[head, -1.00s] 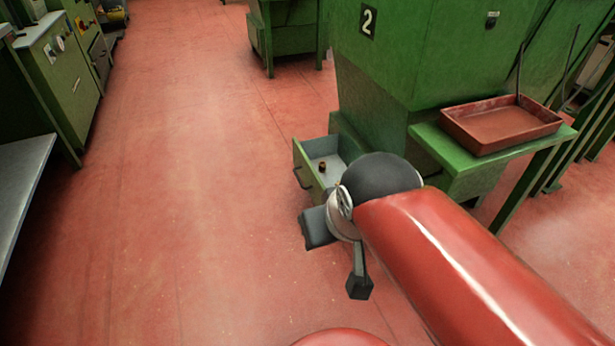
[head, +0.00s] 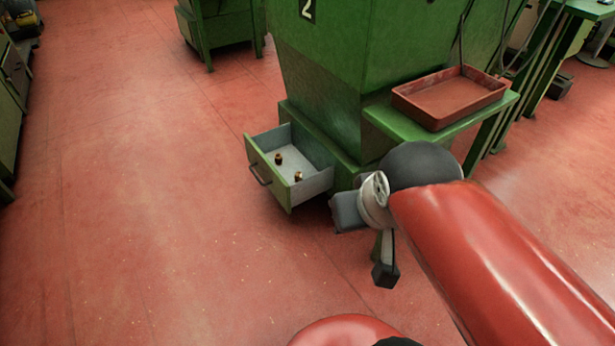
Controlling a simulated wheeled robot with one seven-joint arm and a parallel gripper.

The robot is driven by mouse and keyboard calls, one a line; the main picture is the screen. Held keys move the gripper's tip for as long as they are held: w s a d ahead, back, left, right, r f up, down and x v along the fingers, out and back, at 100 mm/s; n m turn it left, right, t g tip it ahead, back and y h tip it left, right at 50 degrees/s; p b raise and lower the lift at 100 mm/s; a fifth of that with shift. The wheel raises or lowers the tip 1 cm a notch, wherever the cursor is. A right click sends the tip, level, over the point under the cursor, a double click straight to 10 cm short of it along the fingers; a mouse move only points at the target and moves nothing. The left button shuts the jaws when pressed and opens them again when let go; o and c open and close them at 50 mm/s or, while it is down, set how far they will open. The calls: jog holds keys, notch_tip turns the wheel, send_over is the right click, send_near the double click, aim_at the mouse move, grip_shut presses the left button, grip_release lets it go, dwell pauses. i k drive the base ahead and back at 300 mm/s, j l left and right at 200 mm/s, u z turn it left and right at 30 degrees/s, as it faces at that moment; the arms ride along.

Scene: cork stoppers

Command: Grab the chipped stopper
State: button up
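Two small brown stoppers, one (head: 278,159) farther back and one (head: 298,176) nearer, sit apart in an open drawer (head: 258,167) low on the green machine. They are too small to tell which is chipped. My gripper (head: 365,243) is to the right of the drawer and nearer to me, with its two dark fingers spread apart. Nothing shows between them.
The green machine (head: 330,70) marked 2 stands behind the drawer. A red tray (head: 400,97) rests on its green side shelf (head: 390,124). The red floor (head: 130,200) left of and in front of the drawer is clear.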

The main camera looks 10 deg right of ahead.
aim_at(299, 176)
jog(key=i+j+z, duration=0.25)
jog(key=i+j, duration=0.2)
jog(key=i+j+z, duration=0.25)
jog(key=i+j, duration=0.15)
jog(key=j, duration=0.1)
